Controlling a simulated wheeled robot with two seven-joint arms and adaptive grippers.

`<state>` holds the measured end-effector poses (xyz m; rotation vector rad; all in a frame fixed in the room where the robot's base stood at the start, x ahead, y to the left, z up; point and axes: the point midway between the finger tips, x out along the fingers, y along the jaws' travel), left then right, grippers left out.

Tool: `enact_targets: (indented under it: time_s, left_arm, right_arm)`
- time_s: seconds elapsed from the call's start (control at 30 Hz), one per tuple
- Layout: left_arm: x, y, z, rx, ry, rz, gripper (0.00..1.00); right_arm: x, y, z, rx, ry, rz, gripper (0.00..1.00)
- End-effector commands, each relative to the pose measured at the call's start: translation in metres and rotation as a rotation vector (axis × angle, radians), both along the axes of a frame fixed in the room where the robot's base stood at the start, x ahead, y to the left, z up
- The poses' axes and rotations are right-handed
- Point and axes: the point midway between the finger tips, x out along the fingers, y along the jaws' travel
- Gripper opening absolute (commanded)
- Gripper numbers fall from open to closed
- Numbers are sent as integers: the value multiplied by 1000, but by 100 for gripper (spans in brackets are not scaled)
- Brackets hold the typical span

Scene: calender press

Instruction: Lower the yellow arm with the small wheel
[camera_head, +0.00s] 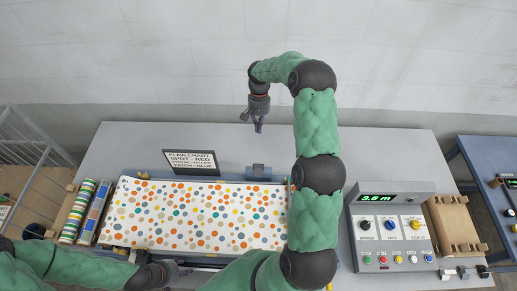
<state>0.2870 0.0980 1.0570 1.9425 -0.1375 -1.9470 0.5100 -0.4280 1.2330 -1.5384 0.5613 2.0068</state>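I cannot make out a yellow arm with a small wheel in the head view; my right arm covers part of the machine. A dotted sheet (200,215) lies across the machine bed. A small blue-grey block (258,171) stands at its far edge. My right gripper (256,122) hangs above the grey table beyond that block, apart from it and with nothing visible in it. My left gripper (180,271) is low at the sheet's near edge, partly hidden. Neither gripper's finger opening shows clearly.
A flaw chart sign (192,162) stands behind the sheet. The table's far strip (130,145) is clear.

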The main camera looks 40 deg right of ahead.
Motion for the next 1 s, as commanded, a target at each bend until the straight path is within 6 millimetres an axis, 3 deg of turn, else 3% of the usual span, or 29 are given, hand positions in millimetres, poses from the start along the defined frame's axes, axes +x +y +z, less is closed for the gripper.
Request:
enact_targets:
  time_s: [0.17,0.63,1.0]
  left_arm:
    - [0,0,-10,0,0,0,40]
    - [0,0,-42,0,0,0,40]
    - [0,0,-33,0,0,0,40]
  right_arm:
    - [-4,3,-20,1,2,0,0]
    - [-21,18,-102,1,3,0,0]
    - [-46,38,-114,0,1,-1,0]
